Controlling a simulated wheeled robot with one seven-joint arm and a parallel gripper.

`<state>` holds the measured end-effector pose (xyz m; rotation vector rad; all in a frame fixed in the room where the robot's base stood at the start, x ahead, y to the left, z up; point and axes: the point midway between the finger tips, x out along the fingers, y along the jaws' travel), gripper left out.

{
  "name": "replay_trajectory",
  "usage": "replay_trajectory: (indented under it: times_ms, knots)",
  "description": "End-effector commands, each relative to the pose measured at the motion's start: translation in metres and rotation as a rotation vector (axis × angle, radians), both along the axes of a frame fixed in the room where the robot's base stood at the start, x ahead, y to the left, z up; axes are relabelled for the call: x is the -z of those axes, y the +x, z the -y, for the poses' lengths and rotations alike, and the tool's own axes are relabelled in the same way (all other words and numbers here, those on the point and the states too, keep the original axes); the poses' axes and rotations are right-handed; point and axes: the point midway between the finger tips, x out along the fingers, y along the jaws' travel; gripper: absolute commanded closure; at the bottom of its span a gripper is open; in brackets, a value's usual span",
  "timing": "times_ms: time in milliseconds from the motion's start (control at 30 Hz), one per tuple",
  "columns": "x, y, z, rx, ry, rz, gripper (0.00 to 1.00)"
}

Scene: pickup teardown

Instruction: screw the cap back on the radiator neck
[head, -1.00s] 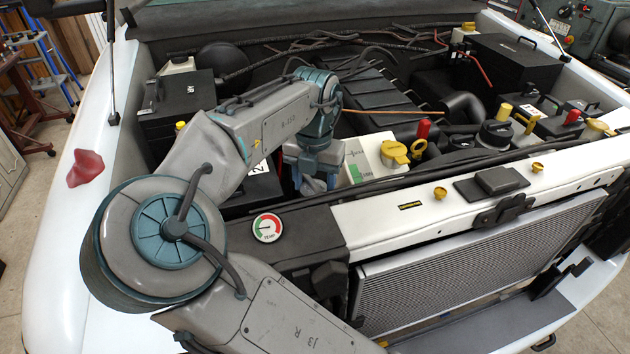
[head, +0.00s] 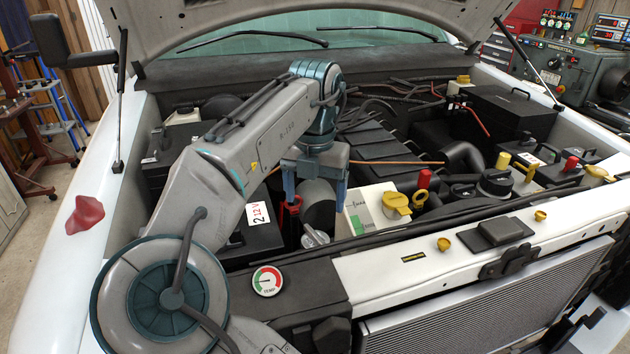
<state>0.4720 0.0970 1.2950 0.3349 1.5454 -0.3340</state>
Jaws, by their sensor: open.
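My gripper (head: 315,200) is open and points down over the engine bay, left of the white reservoir. Its two blue fingers stand apart, with a dark grey round part (head: 319,207) showing between and behind them. A small silvery ribbed piece (head: 315,238), which looks like a cap, sits just below the fingertips. I cannot tell whether it is seated on a neck or lies loose, and I see no contact with the fingers. No open radiator neck can be made out. The radiator (head: 480,305) stands at the front right, under the white crossmember.
A white reservoir with a yellow cap (head: 397,203) stands right of my gripper. A battery marked 12V (head: 258,212) and a red part (head: 291,208) are close on its left. A temperature gauge (head: 267,281) sits in front. A red cloth (head: 85,214) lies on the left fender.

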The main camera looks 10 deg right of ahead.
Motion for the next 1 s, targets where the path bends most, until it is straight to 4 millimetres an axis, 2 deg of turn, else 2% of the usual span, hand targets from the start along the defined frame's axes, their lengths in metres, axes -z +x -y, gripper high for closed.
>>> replay_trajectory:
  times_ms: [100, 200, 233, 267, 367, 467, 600, 733, 867, 1000]
  knots:
    - [-0.019, 0.001, 0.001, 0.001, -0.002, 0.001, 0.21]
    - [-0.029, 0.0, 0.0, 0.0, -0.001, 0.0, 0.21]
    - [-0.031, 0.0, 0.0, -0.001, -0.001, 0.0, 0.15]
    - [-0.032, 0.0, 0.0, -0.004, 0.0, -0.002, 0.15]
    - [-0.029, 0.002, 0.002, -0.05, 0.005, -0.022, 0.15]
    - [-0.015, 0.006, 0.007, -0.189, 0.023, -0.069, 0.15]
    - [0.009, 0.014, 0.013, -0.525, 0.073, -0.146, 0.15]
    - [0.02, 0.019, 0.015, -0.884, 0.127, -0.178, 0.15]
    - [0.021, 0.022, 0.013, -1.251, 0.166, -0.169, 0.15]
    - [0.01, 0.02, 0.011, -1.649, 0.172, -0.122, 0.15]
